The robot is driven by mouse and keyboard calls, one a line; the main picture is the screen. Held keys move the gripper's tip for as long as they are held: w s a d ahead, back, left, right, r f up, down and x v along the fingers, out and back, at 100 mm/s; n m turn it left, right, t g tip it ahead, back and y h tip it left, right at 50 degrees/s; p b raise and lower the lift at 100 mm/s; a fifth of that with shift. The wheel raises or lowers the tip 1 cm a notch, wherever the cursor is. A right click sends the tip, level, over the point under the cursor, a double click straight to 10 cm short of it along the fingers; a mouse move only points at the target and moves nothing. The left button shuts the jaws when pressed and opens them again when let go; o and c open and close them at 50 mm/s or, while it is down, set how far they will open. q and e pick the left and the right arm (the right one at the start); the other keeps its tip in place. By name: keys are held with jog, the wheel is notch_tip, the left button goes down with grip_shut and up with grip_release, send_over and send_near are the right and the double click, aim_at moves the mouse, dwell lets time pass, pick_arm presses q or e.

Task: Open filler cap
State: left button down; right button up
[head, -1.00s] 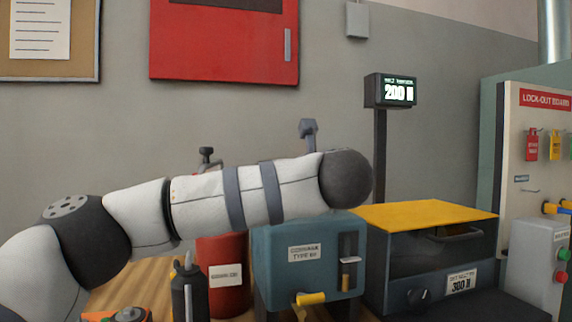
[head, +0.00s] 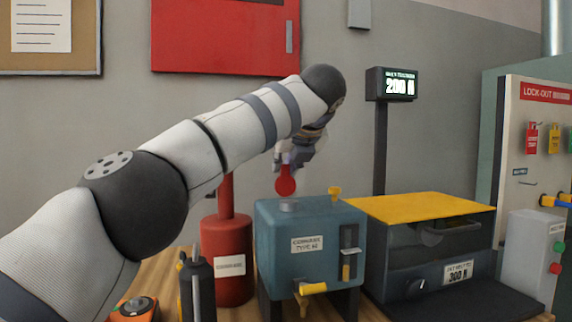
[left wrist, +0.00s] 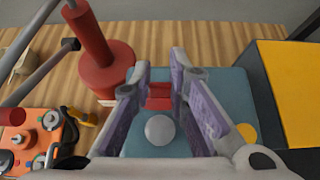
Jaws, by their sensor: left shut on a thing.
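The teal box labelled "TYPE" (head: 285,235) stands on the wooden bench in the head view. My left gripper (head: 288,163) is above its top, fingers pointing down, shut on the red filler cap (head: 286,184). The cap hangs clear of the box, with a small gap below it. A round grey spot (head: 291,206), perhaps the filler opening, shows on the box top under the cap. In the left wrist view the red cap (left wrist: 159,97) sits between the two fingertips, and the grey round spot (left wrist: 160,130) lies close by. My right gripper is not in view.
A red cylinder (head: 228,250) with an upright post stands left of the box. A dark bottle (head: 197,285) is in front of it. A yellow-topped tester (head: 420,208) is close on the right. A yellow tap (head: 312,288) juts from the box front.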

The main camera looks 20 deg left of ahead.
pick_arm(q)
jog(key=shift+w+f, duration=0.1)
jog(key=shift+f, duration=0.45)
jog(key=c, duration=1.5)
grip_release()
jog(key=shift+r, duration=0.1)
jog(key=shift+s+d+r, duration=0.15)
jog(key=shift+s+r, duration=0.1)
jog(key=shift+r, duration=0.15)
jog(key=v, duration=1.1)
jog(key=shift+f, duration=0.1)
